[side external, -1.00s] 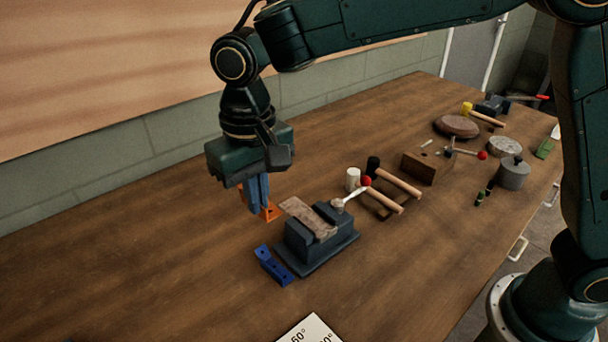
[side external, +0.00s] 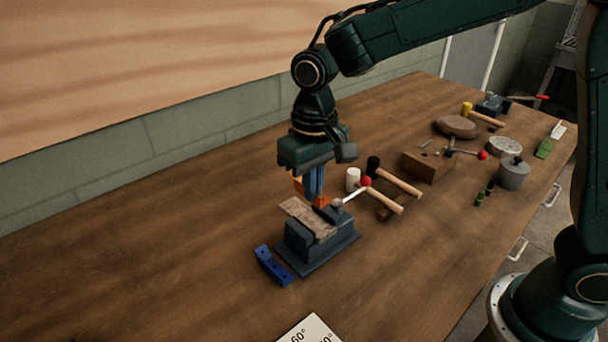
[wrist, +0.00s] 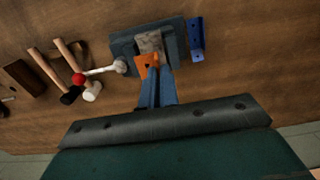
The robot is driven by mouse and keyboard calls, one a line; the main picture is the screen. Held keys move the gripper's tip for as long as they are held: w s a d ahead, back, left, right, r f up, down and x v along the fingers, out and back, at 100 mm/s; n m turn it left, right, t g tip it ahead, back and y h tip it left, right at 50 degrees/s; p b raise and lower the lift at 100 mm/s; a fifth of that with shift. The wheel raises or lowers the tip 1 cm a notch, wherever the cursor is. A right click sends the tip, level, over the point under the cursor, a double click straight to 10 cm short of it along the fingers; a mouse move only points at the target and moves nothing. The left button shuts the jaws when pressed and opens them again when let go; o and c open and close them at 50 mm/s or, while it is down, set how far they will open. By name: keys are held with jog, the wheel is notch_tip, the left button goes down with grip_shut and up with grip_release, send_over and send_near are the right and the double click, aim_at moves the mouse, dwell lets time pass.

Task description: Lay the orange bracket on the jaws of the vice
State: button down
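The orange bracket (side external: 322,201) is gripped between the blue fingers of my gripper (side external: 314,192), with orange showing on both sides of them. It is at the far edge of the vice (side external: 318,250), just above or at the jaws; I cannot tell whether it touches. In the wrist view the bracket (wrist: 144,65) shows at the fingertips of my gripper (wrist: 156,82), overlapping the near part of the vice (wrist: 124,47). A worn brownish plate (side external: 306,215) lies across the top of the vice and also shows in the wrist view (wrist: 150,41).
A blue bracket (side external: 272,265) lies on the bench beside the vice. The vice handle with a red knob (side external: 366,181) sticks up near mallets (side external: 399,180) on the right. A wooden block (side external: 427,166) and a grey pot (side external: 513,174) stand farther right. The bench left is clear.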

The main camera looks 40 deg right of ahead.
jog(key=shift+f, duration=0.2)
jog(key=shift+f, duration=2.6)
jog(key=shift+f, duration=0.65)
jog(key=c, duration=1.6)
grip_release()
jog(key=shift+r, duration=0.1)
notch_tip(320, 180, up, 13)
jog(key=shift+f, duration=0.1)
jog(key=shift+r, duration=0.4)
